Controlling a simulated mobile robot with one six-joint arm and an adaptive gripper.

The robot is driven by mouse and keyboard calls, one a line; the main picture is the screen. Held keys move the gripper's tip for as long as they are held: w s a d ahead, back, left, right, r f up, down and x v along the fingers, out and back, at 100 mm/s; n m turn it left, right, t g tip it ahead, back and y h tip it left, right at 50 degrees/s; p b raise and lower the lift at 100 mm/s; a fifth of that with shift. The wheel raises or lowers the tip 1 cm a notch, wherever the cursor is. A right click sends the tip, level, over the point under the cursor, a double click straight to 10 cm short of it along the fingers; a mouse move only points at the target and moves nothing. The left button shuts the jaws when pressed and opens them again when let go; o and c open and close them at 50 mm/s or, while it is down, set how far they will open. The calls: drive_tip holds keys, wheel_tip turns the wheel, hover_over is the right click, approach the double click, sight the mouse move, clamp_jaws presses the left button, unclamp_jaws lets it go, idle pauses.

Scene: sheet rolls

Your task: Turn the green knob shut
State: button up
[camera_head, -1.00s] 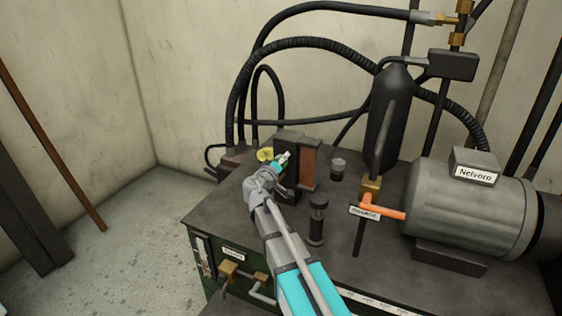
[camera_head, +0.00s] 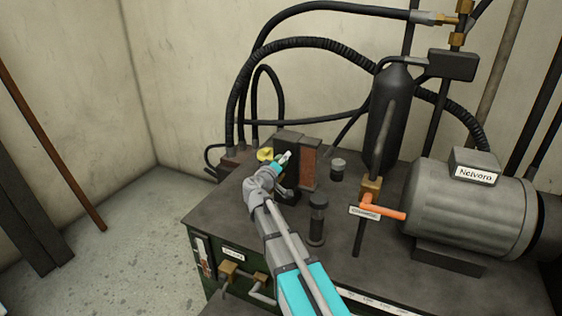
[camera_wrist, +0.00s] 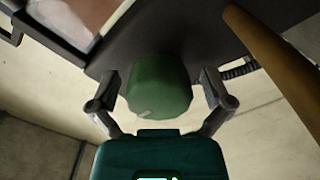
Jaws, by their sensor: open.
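The green knob (camera_wrist: 158,88) shows in the middle of the wrist view, with a short pale mark near its lower edge. It sits on the dark face of a block. My gripper (camera_wrist: 161,92) is open, with one finger on each side of the knob. I cannot tell whether either finger touches it. In the head view my gripper (camera_head: 284,160) is at the dark block (camera_head: 287,147) at the back left of the bench top. The green knob is hidden in that view.
A yellow round part (camera_head: 265,154) is just left of my gripper. A dark cylinder (camera_head: 317,220) stands close to the right of my arm. An orange lever (camera_head: 384,209) and a grey motor (camera_head: 465,215) are further right. Black hoses (camera_head: 237,85) arch behind.

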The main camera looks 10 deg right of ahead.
drive_tip(key=v, duration=1.2)
idle(0.4)
